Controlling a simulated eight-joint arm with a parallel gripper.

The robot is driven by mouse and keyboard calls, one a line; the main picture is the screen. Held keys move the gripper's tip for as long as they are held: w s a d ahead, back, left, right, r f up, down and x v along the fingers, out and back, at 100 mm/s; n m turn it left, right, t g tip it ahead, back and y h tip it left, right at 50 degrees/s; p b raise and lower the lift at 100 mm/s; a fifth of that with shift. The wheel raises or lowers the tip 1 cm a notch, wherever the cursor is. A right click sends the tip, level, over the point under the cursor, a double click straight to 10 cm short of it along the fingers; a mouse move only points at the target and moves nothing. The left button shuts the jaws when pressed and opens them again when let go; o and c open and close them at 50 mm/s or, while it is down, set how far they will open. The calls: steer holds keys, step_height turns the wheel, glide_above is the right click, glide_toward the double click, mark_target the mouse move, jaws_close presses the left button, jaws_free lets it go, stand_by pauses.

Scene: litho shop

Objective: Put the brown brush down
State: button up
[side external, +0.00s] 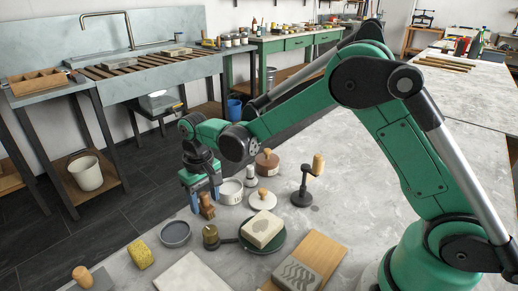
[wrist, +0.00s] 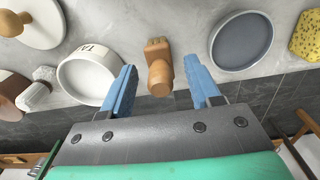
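The brown brush (side external: 207,206) stands on the grey stone table near its front-left edge. In the wrist view the brush (wrist: 159,72) shows between and just beyond the two blue fingers, with a gap on each side. My gripper (side external: 204,193) points down over the brush, low above the table. The gripper (wrist: 160,66) is open, and neither finger touches the brush in the wrist view. The lower end of the brush against the table is hard to make out.
A white lettered bowl (wrist: 88,80) is close on one side of the gripper and a grey dish (wrist: 241,41) on the other. A yellow sponge (side external: 140,255), a stone block (side external: 262,229) on a green plate and a black-based wooden handle (side external: 318,165) stand nearby.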

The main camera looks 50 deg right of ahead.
mark_target(204, 194)
steer(key=shift+r, duration=0.15)
step_height(204, 194, up, 11)
steer(key=s+d+t, duration=0.3)
steer(key=s, duration=0.3)
steer(key=s+d+t, duration=0.3)
steer(key=s+t, duration=0.1)
steer(key=s, duration=0.3)
steer(key=shift+s, duration=0.2)
stand_by(0.5)
steer(key=shift+o, duration=0.4)
